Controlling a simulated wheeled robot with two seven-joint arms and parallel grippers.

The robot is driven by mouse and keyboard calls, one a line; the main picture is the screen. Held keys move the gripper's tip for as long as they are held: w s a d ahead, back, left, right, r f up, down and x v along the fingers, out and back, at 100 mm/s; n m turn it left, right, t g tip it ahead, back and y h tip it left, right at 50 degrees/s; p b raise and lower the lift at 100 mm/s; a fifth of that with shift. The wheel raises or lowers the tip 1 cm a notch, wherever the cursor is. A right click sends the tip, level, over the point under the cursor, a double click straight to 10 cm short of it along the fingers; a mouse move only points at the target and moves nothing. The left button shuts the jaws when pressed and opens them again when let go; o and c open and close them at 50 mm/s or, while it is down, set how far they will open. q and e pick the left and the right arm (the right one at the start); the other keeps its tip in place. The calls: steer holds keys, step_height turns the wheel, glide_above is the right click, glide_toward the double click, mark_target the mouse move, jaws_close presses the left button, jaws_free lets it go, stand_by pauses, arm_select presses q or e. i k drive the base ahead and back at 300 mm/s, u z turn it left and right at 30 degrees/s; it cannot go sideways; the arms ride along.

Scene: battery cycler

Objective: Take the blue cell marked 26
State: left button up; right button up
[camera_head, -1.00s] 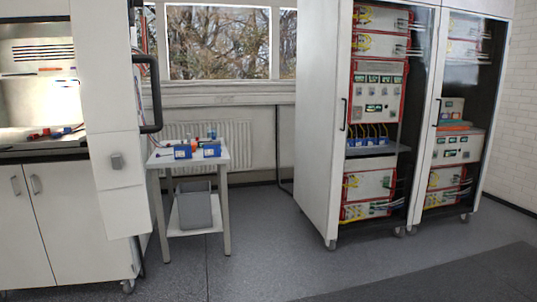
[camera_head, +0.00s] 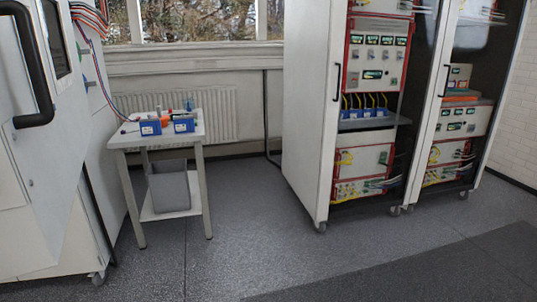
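Two blue boxes stand side by side on a small white side table (camera_head: 130,140) at the left of the head view: a left blue box (camera_head: 150,128) and a right blue box (camera_head: 184,125). Both bear pale labels too small to read. Several blue cells (camera_head: 365,113) stand in a row on a shelf in the left cabinet, with yellow leads above them. I cannot make out the number 26 on anything. Neither of my grippers shows in this view.
A grey bin (camera_head: 169,188) stands on the table's lower shelf. A tall white cabinet (camera_head: 307,120) on castors stands right of centre, with a second beside it. A white unit with a black handle (camera_head: 35,75) fills the left edge. The grey floor (camera_head: 260,235) between is clear.

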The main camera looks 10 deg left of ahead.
mark_target(185, 125)
steer(key=u, duration=0.6)
steer(key=i, duration=2.75)
steer(key=u, duration=0.5)
